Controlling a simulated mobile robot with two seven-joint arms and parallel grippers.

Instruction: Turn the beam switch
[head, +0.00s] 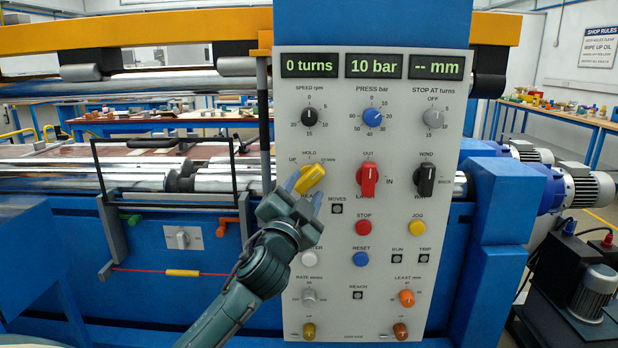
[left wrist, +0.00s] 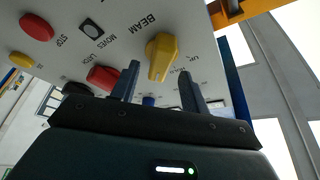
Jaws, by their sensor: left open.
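The beam switch is a yellow knob (head: 310,176) on the left of the grey control panel, under the HOLD label with UP to its left. Its grip bar is tilted, running from lower left to upper right in the head view. It also shows in the left wrist view (left wrist: 161,56), beside the word BEAM. My left gripper (head: 305,193) is open, its fingertips at the knob's lower side. In the left wrist view the fingers (left wrist: 159,82) stand either side of the knob's near end; I cannot tell whether they touch it. My right gripper is not in view.
A red knob (head: 369,180) and a black knob (head: 426,181) sit to the right on the same panel. Red STOP (head: 363,227) and blue RESET (head: 361,259) buttons are below. A black-framed guard (head: 165,139) and steel rollers are left of the panel.

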